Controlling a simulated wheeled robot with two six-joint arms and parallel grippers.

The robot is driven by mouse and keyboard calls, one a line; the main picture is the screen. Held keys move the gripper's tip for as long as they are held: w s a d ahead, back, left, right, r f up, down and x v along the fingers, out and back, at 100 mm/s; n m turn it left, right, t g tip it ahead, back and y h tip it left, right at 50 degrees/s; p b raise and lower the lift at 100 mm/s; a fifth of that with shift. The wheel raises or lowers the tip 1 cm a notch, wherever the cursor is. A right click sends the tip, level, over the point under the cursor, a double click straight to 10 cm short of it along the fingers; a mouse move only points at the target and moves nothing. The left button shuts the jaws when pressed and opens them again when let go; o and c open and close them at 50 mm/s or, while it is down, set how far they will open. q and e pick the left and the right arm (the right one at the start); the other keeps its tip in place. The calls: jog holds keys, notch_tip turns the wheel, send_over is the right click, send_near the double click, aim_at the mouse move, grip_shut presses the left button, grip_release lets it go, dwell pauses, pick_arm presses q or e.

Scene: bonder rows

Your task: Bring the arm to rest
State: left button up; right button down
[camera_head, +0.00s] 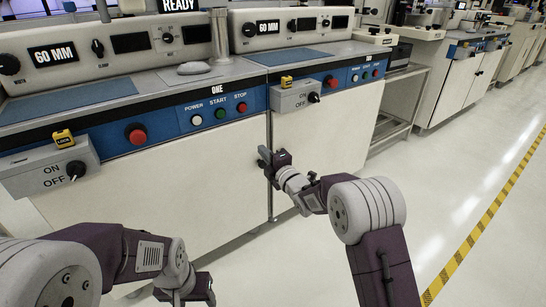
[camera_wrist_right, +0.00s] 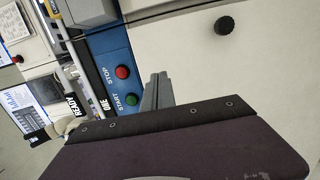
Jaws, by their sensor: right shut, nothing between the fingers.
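My right gripper (camera_head: 264,160) is in front of the white cabinet front, below the blue strip of the bonder marked ONE. It is shut and empty, and seems apart from the cabinet. In the right wrist view its narrow grey fingers (camera_wrist_right: 157,92) lie together, with the strip's red stop button (camera_wrist_right: 122,71) and green start button (camera_wrist_right: 131,98) behind them. My left gripper (camera_head: 188,292) is low at the bottom edge, partly cut off, and its jaws do not show clearly.
The bonder's blue button strip (camera_head: 175,123) runs above the white panels. Grey ON/OFF boxes with black knobs stick out at left (camera_head: 50,170) and right (camera_head: 296,97). A grey rack (camera_head: 398,105) stands farther right. Open floor (camera_head: 470,170) with a yellow-black line (camera_head: 489,215) lies at right.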

jog(key=s+d+r+m+h+p, duration=0.2)
jog(key=s+d+r+p, duration=0.4)
jog(key=d+r, duration=0.5)
jog(key=s+d+f+m+g+h+p, duration=0.3)
jog(key=s+d+f+m+g+h, duration=0.3)
jog(key=s+f+m, duration=0.45)
jog(key=s+d+f+m+g, duration=0.1)
jog(key=s+f+m+g, duration=0.45)
jog(key=s, duration=0.55)
jog(key=s+d+f+m+g, duration=0.1)
jog(key=s+f+m+g, duration=0.4)
jog(key=s, duration=0.6)
notch_tip(320, 180, up, 39)
jog(key=t+p, duration=0.1)
jog(key=p, duration=3.7)
jog(key=shift+w+a+r+m+t, duration=0.2)
jog(key=shift+w+m+t, duration=0.1)
jog(key=shift+t, duration=0.05)
